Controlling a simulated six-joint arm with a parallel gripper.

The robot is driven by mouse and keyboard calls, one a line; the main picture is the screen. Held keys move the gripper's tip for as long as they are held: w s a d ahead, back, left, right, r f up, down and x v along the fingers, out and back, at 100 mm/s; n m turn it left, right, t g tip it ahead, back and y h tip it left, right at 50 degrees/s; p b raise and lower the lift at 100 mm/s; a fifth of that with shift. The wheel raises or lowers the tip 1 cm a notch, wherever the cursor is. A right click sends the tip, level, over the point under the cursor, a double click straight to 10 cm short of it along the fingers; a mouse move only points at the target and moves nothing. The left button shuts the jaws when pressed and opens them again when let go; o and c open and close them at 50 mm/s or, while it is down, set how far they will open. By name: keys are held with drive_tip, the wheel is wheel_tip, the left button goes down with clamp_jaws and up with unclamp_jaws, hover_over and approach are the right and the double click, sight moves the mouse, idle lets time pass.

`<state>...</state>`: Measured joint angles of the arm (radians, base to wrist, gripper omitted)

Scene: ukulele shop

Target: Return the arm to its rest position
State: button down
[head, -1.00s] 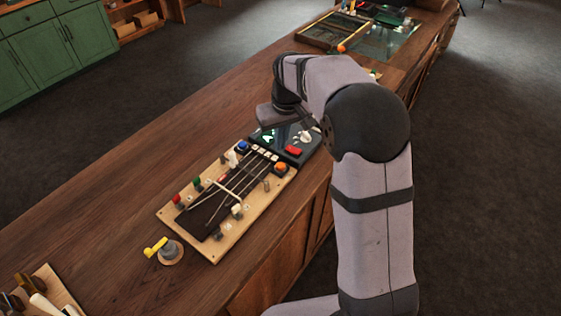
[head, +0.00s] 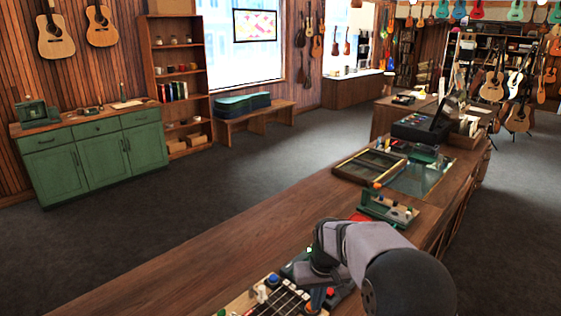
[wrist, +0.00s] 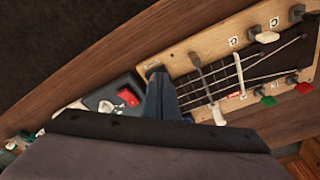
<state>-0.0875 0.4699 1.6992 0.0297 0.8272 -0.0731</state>
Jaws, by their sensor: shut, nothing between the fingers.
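My gripper (wrist: 159,78) is in the wrist view, its fingers together and empty, over the end of a pale wooden board (wrist: 178,62). The board carries strings, white clips and coloured pegs; how far above it the fingers are I cannot tell. In the head view my arm reaches in from the bottom right, bent above the counter (head: 200,278). The board also shows there at the bottom edge (head: 240,303), partly cut off and partly behind the arm. The fingertips are not clear in the head view.
A dark box (wrist: 92,100) with a red block (wrist: 128,97) sits beside the board's end. Farther along the counter are a green rack (head: 385,210), a framed glass tray (head: 368,167) and a cash register (head: 422,128). Bare counter lies left of the arm.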

drive_tip(key=s+d+f+g, duration=0.1)
drive_tip(key=s+f, duration=0.2)
drive_tip(key=s, duration=0.4)
drive_tip(key=s+d+f+g, duration=0.1)
drive_tip(key=s+f, duration=0.1)
drive_tip(key=s, duration=0.4)
drive_tip(key=s+d+r, duration=0.1)
drive_tip(key=s, duration=0.5)
drive_tip(key=s+d+r+m, duration=0.1)
drive_tip(key=s+r, duration=0.1)
drive_tip(key=s, duration=0.4)
drive_tip(key=shift+d+r+m, duration=0.25)
drive_tip(key=shift+d+m, duration=0.05)
drive_tip(key=shift+d, duration=0.1)
